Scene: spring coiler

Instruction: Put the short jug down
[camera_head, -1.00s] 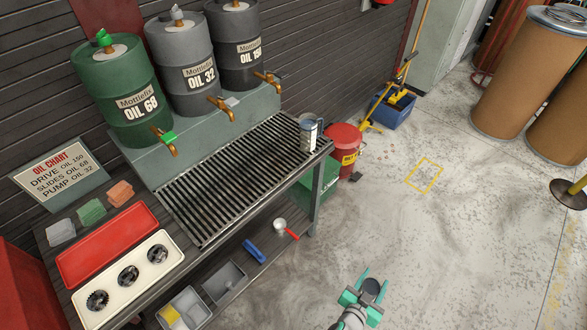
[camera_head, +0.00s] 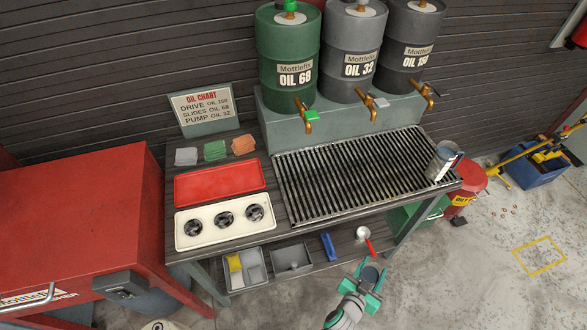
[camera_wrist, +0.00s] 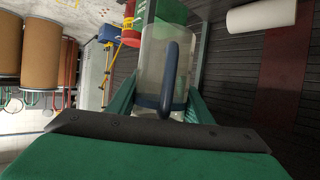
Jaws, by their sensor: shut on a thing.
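My gripper (camera_head: 370,270) is shut on the short jug (camera_head: 372,275), low in the head view, in front of the bench and over the floor. In the wrist view the jug (camera_wrist: 152,60) is pale and see-through, with a dark blue handle and base band, held between the green fingers (camera_wrist: 160,100). From the head view I see mostly its dark round opening. The bench's slatted drip grate (camera_head: 350,180) is behind and above it in the picture.
A grey can-like jug (camera_head: 443,162) stands at the grate's right end. A red tray (camera_head: 222,183) and a cream tray (camera_head: 205,238) with round parts lie left. The grate's middle is clear.

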